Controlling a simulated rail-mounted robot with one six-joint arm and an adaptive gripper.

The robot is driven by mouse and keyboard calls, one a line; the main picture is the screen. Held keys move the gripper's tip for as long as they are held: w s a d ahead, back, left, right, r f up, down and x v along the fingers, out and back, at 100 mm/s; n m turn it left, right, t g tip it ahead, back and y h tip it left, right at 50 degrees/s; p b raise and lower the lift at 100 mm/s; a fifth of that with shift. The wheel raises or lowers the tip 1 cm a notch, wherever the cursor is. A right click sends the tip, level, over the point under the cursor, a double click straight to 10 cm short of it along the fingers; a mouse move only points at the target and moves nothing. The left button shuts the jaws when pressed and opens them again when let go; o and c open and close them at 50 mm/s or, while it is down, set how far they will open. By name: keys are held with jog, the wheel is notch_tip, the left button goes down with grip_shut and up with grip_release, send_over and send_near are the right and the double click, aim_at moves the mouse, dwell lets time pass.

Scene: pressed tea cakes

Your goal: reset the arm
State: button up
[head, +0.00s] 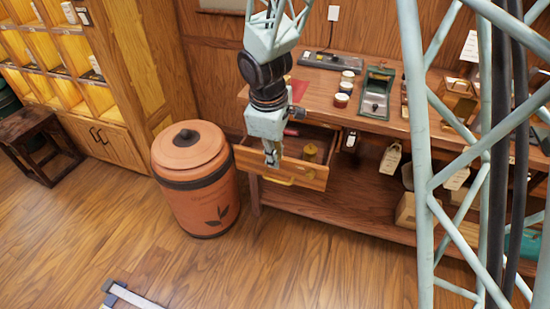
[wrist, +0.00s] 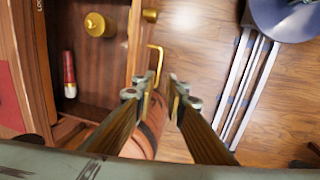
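My gripper (head: 272,158) hangs pointing down at the front of the workbench, near the left end of a pulled-out drawer (head: 318,172). In the wrist view, my gripper's two fingertips (wrist: 165,88) are a small gap apart, with nothing seen between them. The drawer's brass handle (head: 281,181) is close by; in the wrist view the handle (wrist: 157,60) shows just beyond the left fingertip. I cannot tell whether they touch. The drawer holds a round brass lidded item (wrist: 98,25) and a red and pale stick-like item (wrist: 69,75).
A large terracotta jar (head: 195,185) stands on the floor left of the drawer. The bench top (head: 335,108) carries small cups (head: 342,99) and a dark green tray (head: 376,92). A dark stool (head: 35,130) is at far left. Open wooden floor (head: 270,255) lies in front.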

jog(key=shift+r, duration=0.1)
jog(key=s+d+r+m, duration=0.4)
jog(key=s+d+r, duration=0.2)
jog(key=d+r, duration=0.4)
jog(key=s+d+r+m, duration=0.4)
jog(key=s+d+r, duration=0.3)
jog(key=r, duration=0.4)
jog(key=s+d+r+m+t, duration=0.1)
jog(key=s+d+r+m, duration=0.2)
jog(key=s, duration=0.7)
jog(key=s+d+r+m+t, duration=0.1)
jog(key=s+d+r+m, duration=0.3)
jog(key=s, duration=0.7)
jog(key=shift+s+d+r+y+p, duration=0.15)
jog(key=shift+d+r+y+p, duration=0.2)
jog(key=shift+d+r, duration=0.7)
